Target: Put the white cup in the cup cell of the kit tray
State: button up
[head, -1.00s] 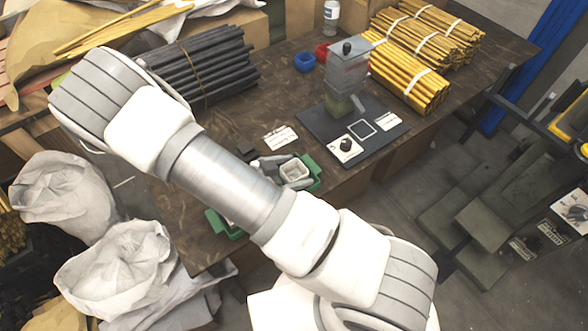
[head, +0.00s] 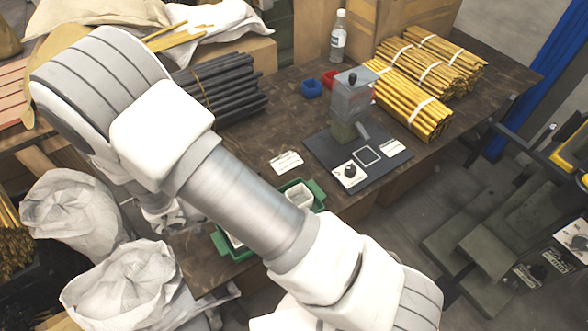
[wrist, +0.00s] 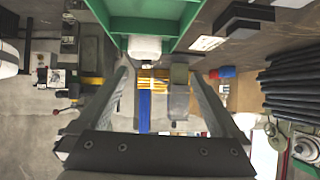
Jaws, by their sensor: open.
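The white cup (head: 298,194) stands in the right end of the green kit tray (head: 318,191) in the head view. My arm crosses in front of the tray and hides its middle; its near-left corner shows below the arm. In the wrist view the green tray (wrist: 147,24) is at the top, with a white rounded thing (wrist: 145,47), apparently the cup, at its edge. My gripper (wrist: 158,75) is open, its two fingers apart with nothing between them. In the head view my fingers are hidden behind the arm, left of the tray.
A press (head: 350,100) on a dark base plate stands behind the tray. Black rods (head: 215,85) and yellow rod bundles (head: 410,100) lie farther back. Blue (head: 312,88) and red bins are beside the press. White sacks (head: 120,290) stand left of the table.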

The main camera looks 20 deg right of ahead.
jog(key=w+a+r+n+t+y, duration=0.2)
jog(key=w+a+r+t+y, duration=0.25)
jog(key=w+r+y, duration=0.45)
notch_tip(320, 180, up, 13)
jog(key=w+a+n+y, duration=0.2)
jog(key=n+y, duration=0.2)
jog(key=n, duration=0.1)
jog(key=s+d+r+n+y, duration=0.2)
jog(key=s+d+r+n, duration=0.3)
jog(key=s+r, duration=0.35)
jog(key=s+d+n+g+h, duration=0.2)
jog(key=s+d+g+h, duration=0.1)
jog(key=s+d, duration=0.9)
jog(key=s+f+h, duration=0.1)
jog(key=s, duration=0.2)
jog(key=shift+d, duration=0.2)
jog(key=shift+r, duration=0.15)
